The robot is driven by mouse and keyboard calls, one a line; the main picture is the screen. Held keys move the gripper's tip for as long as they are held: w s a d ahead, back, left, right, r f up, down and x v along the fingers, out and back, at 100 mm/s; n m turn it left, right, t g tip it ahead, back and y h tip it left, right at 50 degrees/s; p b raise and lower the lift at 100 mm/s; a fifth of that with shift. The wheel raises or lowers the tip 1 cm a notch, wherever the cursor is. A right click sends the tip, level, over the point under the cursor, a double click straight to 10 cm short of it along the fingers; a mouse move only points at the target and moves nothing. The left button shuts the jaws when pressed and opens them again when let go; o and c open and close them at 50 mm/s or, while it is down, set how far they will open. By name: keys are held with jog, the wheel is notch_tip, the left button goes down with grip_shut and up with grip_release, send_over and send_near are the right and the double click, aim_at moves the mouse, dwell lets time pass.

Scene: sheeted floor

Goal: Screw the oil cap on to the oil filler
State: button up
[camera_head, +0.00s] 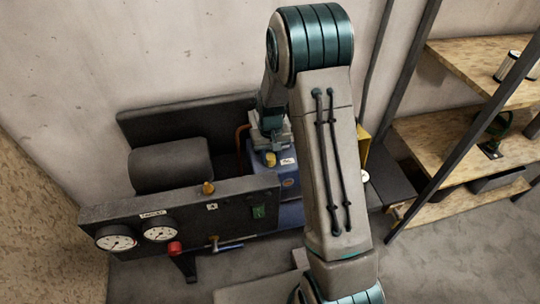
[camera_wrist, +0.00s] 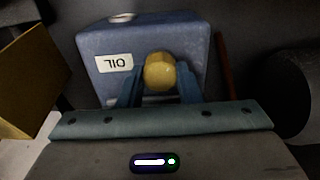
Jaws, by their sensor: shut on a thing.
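The yellow oil cap (camera_wrist: 160,72) sits between the two blue-grey fingertips of my gripper (camera_wrist: 160,84) in the wrist view. The gripper is shut on the cap. The cap is over the blue housing (camera_wrist: 190,32), beside its white OIL label (camera_wrist: 114,63). The cap also shows in the head view (camera_head: 270,159), just below my gripper (camera_head: 268,148). The oil filler's neck is hidden under the cap and fingers, so I cannot tell whether the cap is seated on it or just above.
A black panel with two gauges (camera_head: 160,233), a red knob (camera_head: 175,248) and a lever stands in front of the blue housing. A dark cylinder (camera_head: 170,165) is to the left. A yellow block (camera_wrist: 32,80) is close by in the wrist view. Wooden shelves (camera_head: 455,125) stand right.

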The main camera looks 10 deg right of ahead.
jog(key=m+p, duration=0.1)
jog(key=m, duration=0.5)
jog(key=shift+r+m, duration=0.1)
jog(key=shift+m, duration=0.3)
jog(key=m+p, duration=0.1)
jog(key=m, duration=0.3)
jog(key=m+p, duration=0.1)
jog(key=m, duration=0.1)
jog(key=shift+m, duration=0.3)
jog(key=o, duration=1.2)
jog(key=shift+c, duration=1)
